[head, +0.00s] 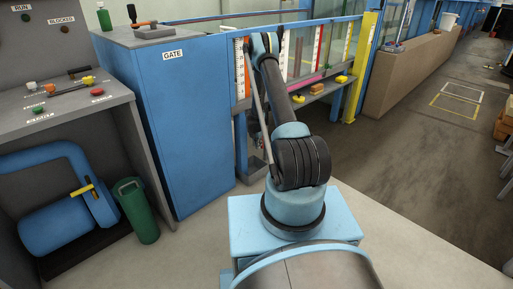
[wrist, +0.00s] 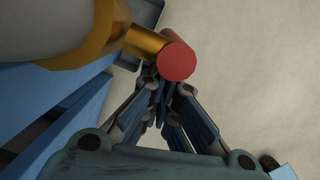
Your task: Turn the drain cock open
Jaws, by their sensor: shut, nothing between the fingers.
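In the wrist view a brass stem (wrist: 145,40) with a red rounded end (wrist: 177,63) sticks out from a larger brass collar (wrist: 105,35) on a grey body; this looks like the drain cock. My gripper (wrist: 162,85) is shut and empty, its fingers converging just below the red end in the picture. The red end partly overlaps the fingertips, so I cannot tell whether they touch. In the head view my arm reaches toward the blue-framed flume (head: 300,88); the cock and gripper cannot be made out there.
A blue cabinet marked GATE (head: 190,120) stands close left of my arm. A grey tray (head: 251,170) sits low beneath the flume. Yellow objects (head: 345,79) lie on the flume's ledge. A green bin (head: 138,210) stands at left. The floor at right (head: 420,170) is clear.

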